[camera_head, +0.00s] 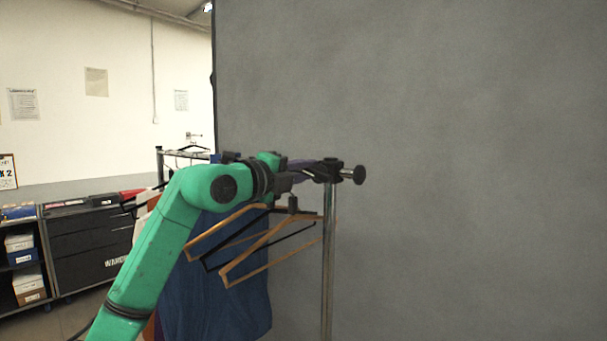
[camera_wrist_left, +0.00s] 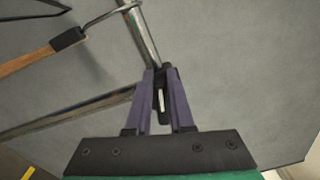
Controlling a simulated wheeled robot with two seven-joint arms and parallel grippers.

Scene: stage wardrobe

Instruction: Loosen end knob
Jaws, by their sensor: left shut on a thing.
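My left gripper (camera_head: 312,170) reaches the top of the chrome rack post (camera_head: 328,265) from the left. Its purple fingers are shut on a small dark piece, which looks like the end knob (camera_wrist_left: 161,98), in the left wrist view; the fingers (camera_wrist_left: 160,76) largely hide it. A black clamp fitting (camera_head: 331,165) sits at the post's top, right beside the fingertips. A round black disc (camera_head: 359,175) sticks out to the right of the fitting, apart from the fingers. My right gripper is not in view.
Wooden hangers (camera_head: 236,270) and a blue garment (camera_head: 225,310) hang just below my left arm. A hanger (camera_wrist_left: 30,62) also shows near the post in the wrist view. A dark cabinet (camera_head: 85,240) stands at the left. The area right of the post is clear before a grey backdrop (camera_head: 480,150).

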